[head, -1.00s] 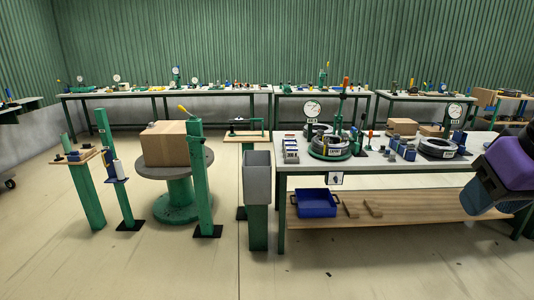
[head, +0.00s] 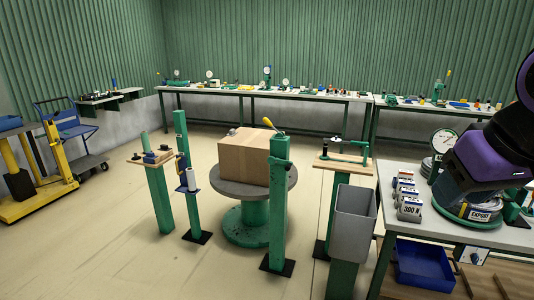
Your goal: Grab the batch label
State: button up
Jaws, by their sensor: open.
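A small white card with a dark mark (head: 472,255) hangs at the front edge of the right bench; its print is too small to read. A coil on that bench carries a white tag reading EXPORT (head: 480,215). I cannot tell which of these, if either, is the batch label. My purple and black arm reaches in from the right. The dark end of it, my gripper (head: 447,190), is above the bench, in front of the coil in the picture. It is open, though its fingers are hard to make out. Part of the coil is hidden behind it.
White-topped blocks (head: 407,197) stand on the right bench (head: 398,222), near a gauge (head: 444,140). A grey bin (head: 354,212), green posts (head: 279,205) and a reel (head: 256,222) with a carton (head: 243,157) stand left of it. Open floor lies at front left.

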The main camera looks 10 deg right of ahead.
aim_at(402, 175)
jog(key=i+u, duration=0.25)
jog(key=i, duration=0.85)
jog(key=i+z, duration=0.35)
jog(key=i+j+z, duration=0.15)
jog(key=z, duration=0.25)
jog(key=i+j+z, duration=0.2)
jog(key=z, duration=0.15)
jog(key=i+j+z, duration=0.15)
jog(key=i+z, duration=0.25)
jog(key=i+j+z, duration=0.25)
jog(key=z, duration=0.15)
jog(key=i+j+z, duration=0.25)
jog(key=z, duration=0.15)
jog(key=j, duration=0.1)
